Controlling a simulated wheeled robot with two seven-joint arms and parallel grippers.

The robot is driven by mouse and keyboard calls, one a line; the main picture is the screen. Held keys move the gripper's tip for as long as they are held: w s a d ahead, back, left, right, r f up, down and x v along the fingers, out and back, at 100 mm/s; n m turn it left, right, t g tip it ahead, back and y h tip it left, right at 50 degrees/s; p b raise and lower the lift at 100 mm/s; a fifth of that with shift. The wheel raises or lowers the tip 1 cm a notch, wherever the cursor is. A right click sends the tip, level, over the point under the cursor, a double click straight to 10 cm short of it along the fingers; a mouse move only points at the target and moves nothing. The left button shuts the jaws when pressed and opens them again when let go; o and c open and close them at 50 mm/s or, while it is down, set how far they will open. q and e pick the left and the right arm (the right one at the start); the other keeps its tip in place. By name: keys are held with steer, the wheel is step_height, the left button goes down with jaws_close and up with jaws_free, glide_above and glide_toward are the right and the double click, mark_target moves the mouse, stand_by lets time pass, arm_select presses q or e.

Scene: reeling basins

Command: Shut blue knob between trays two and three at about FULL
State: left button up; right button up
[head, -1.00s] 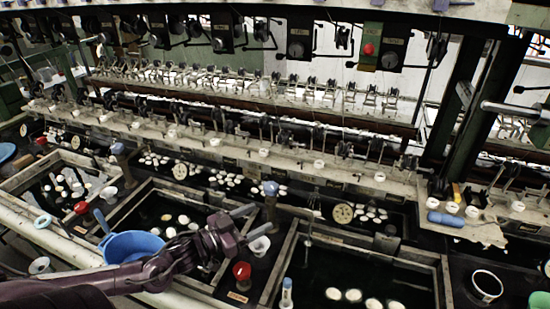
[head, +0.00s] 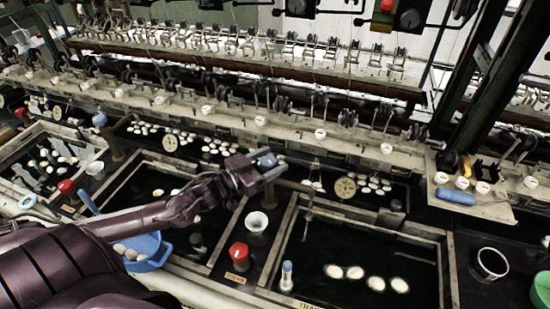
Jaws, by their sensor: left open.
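The blue knob (head: 267,160) between the second tray (head: 215,262) and the third tray (head: 398,237) sits on its post at the back of the gap. My left gripper (head: 270,164) is open at this knob, with its fingers on either side of it in the picture. Whether they touch it I cannot tell. The fingers and wrist hide much of the knob and post, and any marking for FULL there is not readable. My left arm crosses over the second tray. My right gripper is not in view.
A red knob (head: 239,252) and a white cup (head: 257,222) stand in the same gap, nearer me. Another blue knob (head: 99,119) stands left of the second tray. A blue basin (head: 150,262) is partly under my arm. A reeling bench (head: 300,138) runs behind.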

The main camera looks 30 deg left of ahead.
arm_select(q)
steer(key=shift+x, duration=0.85)
steer(key=c, duration=1)
